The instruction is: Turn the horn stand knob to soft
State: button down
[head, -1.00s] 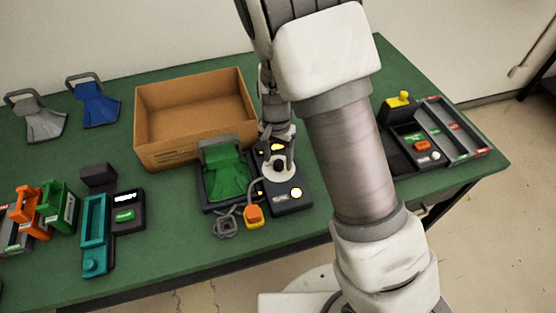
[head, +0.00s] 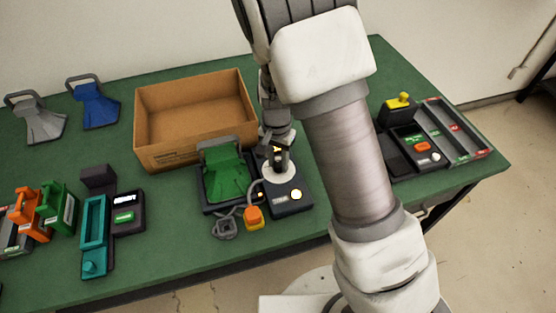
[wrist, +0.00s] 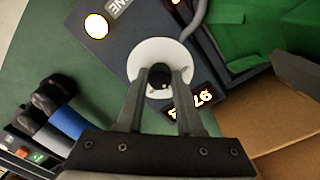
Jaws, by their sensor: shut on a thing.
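The horn stand (head: 290,203) is a dark box beside a cradle holding a green horn (head: 225,178). Its knob has a black centre on a round white dial (head: 278,174). In the wrist view the black knob (wrist: 160,76) sits between my two fingertips, over the white dial (wrist: 148,55). My gripper (head: 279,160) points down from above and is shut on the knob. A lit display (wrist: 192,103) lies beside the dial, partly behind a finger; I cannot read it surely. A round lit lamp (head: 296,195) is on the stand's front.
An open cardboard box (head: 195,115) stands just behind the stand. An orange plug-like piece (head: 253,217) and a grey cable end (head: 226,228) lie in front. A teal-and-black unit (head: 95,220) is at left, and a black unit with a yellow top (head: 410,135) at right.

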aim_at(277, 165)
jog(key=shift+n, duration=0.4)
jog(key=n+b, duration=0.1)
jog(key=n, duration=0.3)
jog(key=shift+n, duration=0.3)
jog(key=shift+n+b, duration=0.6)
jog(key=shift+n, duration=1.6)
jog(key=c, duration=0.6)
grip_release()
jog(key=shift+o, duration=0.2)
notch_tip(277, 165, up, 18)
jog(key=p, duration=0.2)
jog(key=shift+a+f, duration=0.15)
jog(key=shift+f, duration=0.05)
